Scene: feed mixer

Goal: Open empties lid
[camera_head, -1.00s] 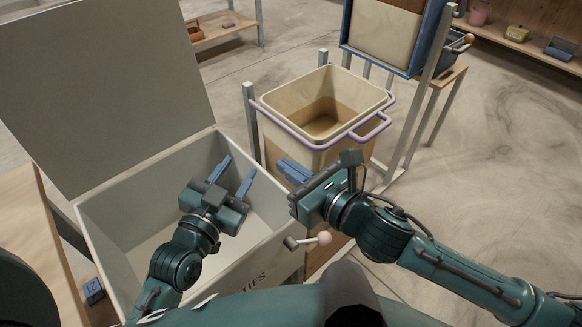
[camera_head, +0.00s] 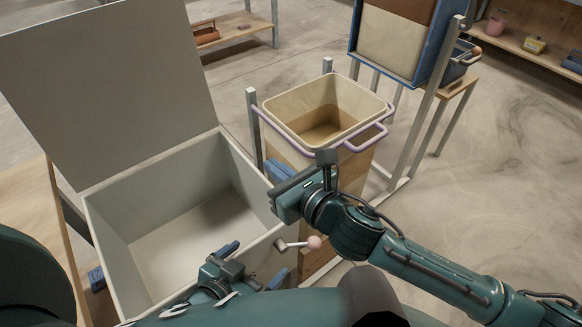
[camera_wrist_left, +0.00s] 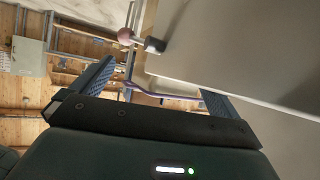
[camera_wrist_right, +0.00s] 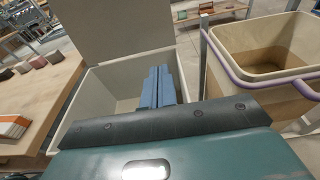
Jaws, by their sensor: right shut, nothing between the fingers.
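The grey empties box (camera_head: 237,165) stands open at the left, and its flat lid (camera_head: 105,85) is raised upright at the back. The inside that shows looks empty. A short lever with a pink knob (camera_head: 313,242) sticks out of the front wall; it also shows in the left wrist view (camera_wrist_left: 125,35). My left gripper (camera_head: 252,263) is low by the box's front, open and empty, with its fingers apart in its wrist view (camera_wrist_left: 160,95). My right gripper (camera_head: 278,170) is shut and empty beside the box's right wall, above the lever, touching neither lid nor knob.
A cream bin (camera_head: 325,115) with a purple rim handle stands right of the box in a metal frame. A blue-edged tipping container (camera_head: 395,40) is behind it. A wooden table (camera_wrist_right: 40,100) lies left of the box. Open floor is at the right.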

